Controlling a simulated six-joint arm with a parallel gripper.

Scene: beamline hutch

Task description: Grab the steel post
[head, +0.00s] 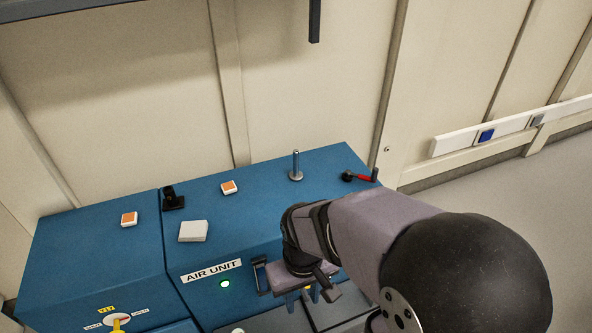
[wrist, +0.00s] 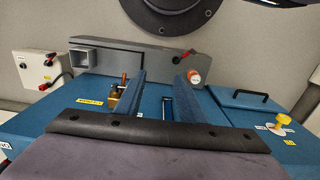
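The steel post (head: 296,166) is a thin upright silver pin on a round base. It stands on the blue air unit top (head: 262,205), near the back, in the head view. I cannot make it out in the wrist view. My gripper (head: 299,298) is in front of the air unit in the head view, nearer the camera and lower in the picture than the post, and apart from it. In the wrist view my gripper's (wrist: 158,78) two blue-grey fingers stand apart with nothing held between them.
On the blue cabinets are orange-topped boxes (head: 228,187) (head: 129,219), a white block (head: 193,231), a black bracket (head: 173,198) and a red-handled tool (head: 361,177) right of the post. The wrist view shows a grey bracketed fixture (wrist: 150,62) and a yellow valve (wrist: 283,121).

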